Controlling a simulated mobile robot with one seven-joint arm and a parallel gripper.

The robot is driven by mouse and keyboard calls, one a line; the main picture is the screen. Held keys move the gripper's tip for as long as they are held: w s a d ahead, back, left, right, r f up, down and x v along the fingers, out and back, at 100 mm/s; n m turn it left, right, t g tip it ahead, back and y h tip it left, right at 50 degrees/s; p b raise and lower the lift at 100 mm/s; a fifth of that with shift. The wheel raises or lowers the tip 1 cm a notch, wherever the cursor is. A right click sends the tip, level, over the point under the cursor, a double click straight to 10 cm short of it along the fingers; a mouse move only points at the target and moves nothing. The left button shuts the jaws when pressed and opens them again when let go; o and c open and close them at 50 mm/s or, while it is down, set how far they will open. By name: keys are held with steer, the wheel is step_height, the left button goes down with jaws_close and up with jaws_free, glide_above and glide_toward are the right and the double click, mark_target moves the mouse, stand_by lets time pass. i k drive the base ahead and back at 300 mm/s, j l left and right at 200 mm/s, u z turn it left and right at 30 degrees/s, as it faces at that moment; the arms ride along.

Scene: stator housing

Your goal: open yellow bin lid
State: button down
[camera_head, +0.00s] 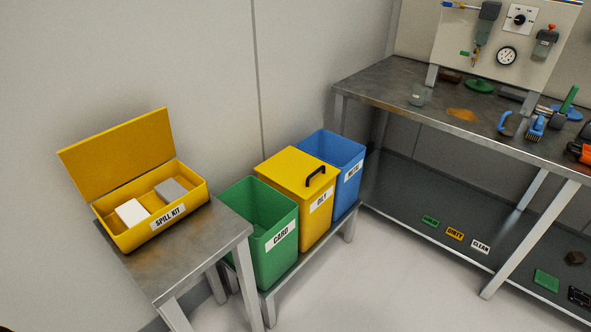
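The yellow bin (318,217) stands in the middle of a row of three bins on a low metal bench. Its label appears to read OILY. Its yellow lid (290,170) lies shut on top, with a black arched handle (315,176) near the right front edge. My gripper is not in view, so nothing shows of its state or its place relative to the lid.
An open green bin (262,232) and an open blue bin (347,160) flank the yellow one closely. A small table at left (222,232) carries an open yellow spill kit (130,235). A metal workbench (436,113) with tools stands at right. Floor (400,285) in front is clear.

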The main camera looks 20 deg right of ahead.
mark_target(303, 175)
steer(key=i+l, duration=0.15)
steer(key=l, duration=0.25)
steer(key=i+l, duration=0.15)
steer(key=l, duration=0.2)
steer(key=i+l, duration=0.2)
steer(key=l, duration=0.2)
steer(key=i+l, duration=0.15)
steer(key=l, duration=0.25)
steer(key=z, duration=0.05)
